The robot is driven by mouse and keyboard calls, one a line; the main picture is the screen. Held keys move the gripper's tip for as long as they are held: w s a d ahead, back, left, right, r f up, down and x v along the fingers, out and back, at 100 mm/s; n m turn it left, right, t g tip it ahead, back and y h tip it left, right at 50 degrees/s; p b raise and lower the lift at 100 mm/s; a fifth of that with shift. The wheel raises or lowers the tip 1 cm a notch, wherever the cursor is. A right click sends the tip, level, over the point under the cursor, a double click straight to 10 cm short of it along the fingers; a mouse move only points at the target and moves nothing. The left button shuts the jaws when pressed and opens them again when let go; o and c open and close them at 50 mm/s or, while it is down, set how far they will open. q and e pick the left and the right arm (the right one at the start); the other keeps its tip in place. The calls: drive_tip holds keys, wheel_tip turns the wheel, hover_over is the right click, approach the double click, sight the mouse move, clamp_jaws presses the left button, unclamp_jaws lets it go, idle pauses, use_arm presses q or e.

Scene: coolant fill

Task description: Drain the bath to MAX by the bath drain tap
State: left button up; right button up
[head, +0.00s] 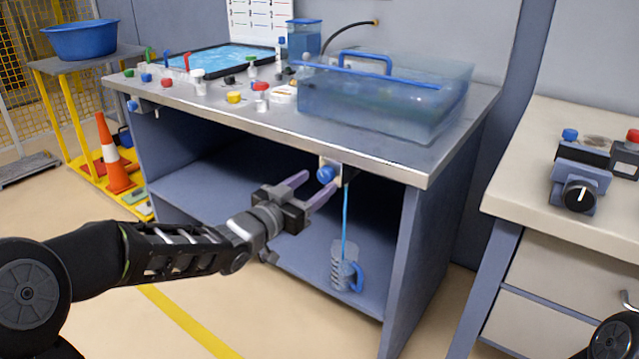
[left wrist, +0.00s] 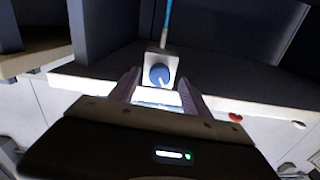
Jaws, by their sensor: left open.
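The bath (head: 385,95) is a clear blue-tinted tank with a blue handle, on the right part of the steel bench. I cannot read a MAX mark or the level in it. The bath drain tap (head: 326,174), a round blue knob on a pale plate, sits under the bench's front edge. It also shows in the left wrist view (left wrist: 160,74). My left gripper (head: 316,186) is open, its fingertips close to the knob, one on either side. A thin blue line (head: 345,225) runs down from the tap to a jug (head: 345,270) with a blue handle.
The jug stands on the bench's lower shelf (head: 215,190). Small coloured-capped items, a blue tray (head: 225,58) and a blue container (head: 304,38) crowd the bench top. A pale cabinet (head: 560,225) stands at right. An orange cone (head: 113,155) is at left.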

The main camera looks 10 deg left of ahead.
sight(326, 175)
use_arm(q)
drive_tip(key=shift+x, duration=1.3)
clamp_jaws()
